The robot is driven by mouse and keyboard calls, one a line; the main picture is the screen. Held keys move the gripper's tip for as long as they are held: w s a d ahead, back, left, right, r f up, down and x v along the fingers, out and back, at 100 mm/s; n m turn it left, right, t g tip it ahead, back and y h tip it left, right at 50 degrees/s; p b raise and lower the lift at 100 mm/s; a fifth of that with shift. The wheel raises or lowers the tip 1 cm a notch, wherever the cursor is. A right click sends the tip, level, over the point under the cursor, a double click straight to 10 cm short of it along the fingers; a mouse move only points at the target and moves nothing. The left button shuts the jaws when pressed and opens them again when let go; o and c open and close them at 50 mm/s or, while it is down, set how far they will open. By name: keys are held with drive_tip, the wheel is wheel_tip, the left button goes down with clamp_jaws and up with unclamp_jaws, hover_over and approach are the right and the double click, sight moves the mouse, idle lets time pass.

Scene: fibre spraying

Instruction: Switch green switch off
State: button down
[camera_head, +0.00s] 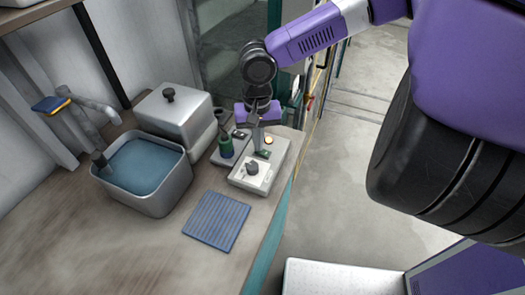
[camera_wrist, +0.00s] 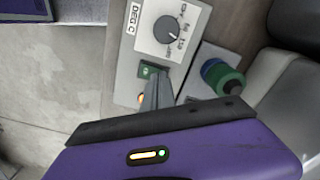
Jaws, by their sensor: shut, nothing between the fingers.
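The green switch (camera_wrist: 148,70) sits on a light grey control box (camera_wrist: 127,76), just below a white dial panel in the wrist view. It also shows small and partly hidden in the head view (camera_head: 263,153). My gripper (camera_wrist: 153,82) is shut and empty, its fingertips over the lower edge of the switch. I cannot tell whether they touch it. In the head view my gripper (camera_head: 258,148) points down at the box from above. An orange lamp (camera_wrist: 140,98) on the box looks lit, beside my fingers.
A dial (camera_head: 253,168) is on the box. A green cylinder (camera_head: 226,146) stands left of it on a grey base. A metal basin (camera_head: 180,191) of blue liquid and a lidded metal container (camera_head: 172,112) stand farther left. A blue striped mat (camera_head: 217,220) lies in front.

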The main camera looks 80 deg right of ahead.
drive_tip(key=shift+f, duration=0.4)
drive_tip(key=shift+r, duration=0.15)
wheel_tip(320, 180, up, 7)
drive_tip(key=p, duration=0.7)
idle(0.8)
